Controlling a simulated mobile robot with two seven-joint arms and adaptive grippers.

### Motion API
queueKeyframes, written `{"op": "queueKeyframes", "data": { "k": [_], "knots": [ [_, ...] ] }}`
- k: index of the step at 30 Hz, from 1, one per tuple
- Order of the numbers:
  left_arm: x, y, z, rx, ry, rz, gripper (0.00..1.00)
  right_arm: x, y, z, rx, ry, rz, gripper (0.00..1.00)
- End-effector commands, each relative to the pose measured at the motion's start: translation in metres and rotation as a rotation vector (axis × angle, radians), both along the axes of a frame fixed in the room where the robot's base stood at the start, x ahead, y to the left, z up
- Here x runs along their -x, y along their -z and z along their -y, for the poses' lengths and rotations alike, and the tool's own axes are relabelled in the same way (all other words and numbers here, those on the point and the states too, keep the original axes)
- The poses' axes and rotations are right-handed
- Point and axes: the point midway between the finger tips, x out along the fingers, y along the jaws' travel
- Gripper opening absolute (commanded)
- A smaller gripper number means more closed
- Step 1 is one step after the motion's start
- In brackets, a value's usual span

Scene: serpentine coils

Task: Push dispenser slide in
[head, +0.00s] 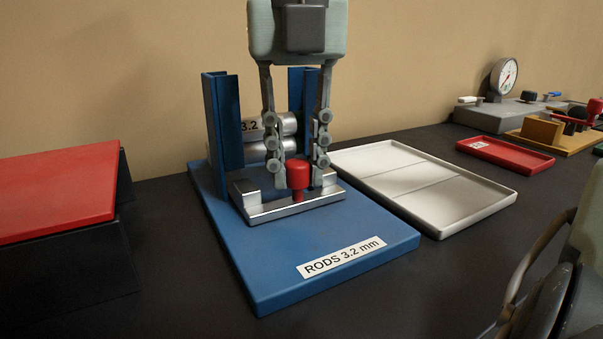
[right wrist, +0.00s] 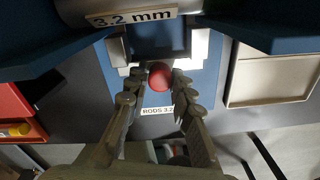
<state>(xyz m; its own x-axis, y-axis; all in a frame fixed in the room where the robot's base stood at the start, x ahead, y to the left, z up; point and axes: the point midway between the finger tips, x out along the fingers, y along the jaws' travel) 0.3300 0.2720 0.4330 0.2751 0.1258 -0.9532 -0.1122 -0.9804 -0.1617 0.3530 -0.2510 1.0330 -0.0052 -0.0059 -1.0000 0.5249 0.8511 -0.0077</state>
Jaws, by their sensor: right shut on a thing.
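The rod dispenser has a blue base (head: 300,250) labelled "RODS 3.2 mm" and two blue uprights at its back. Silver rods (head: 267,151) lie stacked between the uprights. The metal slide (head: 290,207) is at the foot of the uprights, with its front plate standing out in front of them. Its red knob (head: 299,172) points upward. My right gripper (head: 300,182) comes down from above, shut with a fingertip on either side of the knob. The right wrist view shows the red knob (right wrist: 160,76) between the fingertips (right wrist: 160,82). My left gripper is not in view.
A pale divided tray (head: 420,190) stands right of the base, with a small red tray (head: 505,155) beyond it. A gauge fixture (head: 500,105) is at the back right. A red-topped block (head: 55,190) stands at the left. The dark table in front is clear.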

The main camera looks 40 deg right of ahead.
Motion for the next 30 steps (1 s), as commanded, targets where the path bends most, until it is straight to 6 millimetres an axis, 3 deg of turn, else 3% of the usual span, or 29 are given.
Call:
{"op": "queueKeyframes", "data": {
  "k": [4, 13, 14, 18, 30],
  "knots": [
    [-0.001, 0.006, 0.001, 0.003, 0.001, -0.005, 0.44, -0.017, -0.003, 0.000, -0.010, -0.001, 0.013, 0.00],
    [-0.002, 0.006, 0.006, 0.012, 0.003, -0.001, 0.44, -0.020, -0.003, 0.002, -0.008, -0.001, 0.020, 0.00],
    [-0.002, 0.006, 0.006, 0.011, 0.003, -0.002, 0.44, -0.020, -0.003, 0.002, -0.007, -0.001, 0.021, 0.25],
    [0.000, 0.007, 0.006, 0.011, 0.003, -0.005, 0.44, -0.018, -0.002, 0.002, -0.007, -0.002, 0.016, 0.42],
    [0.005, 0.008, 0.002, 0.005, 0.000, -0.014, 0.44, -0.017, -0.007, 0.002, -0.005, -0.001, 0.010, 0.44]
  ]
}}
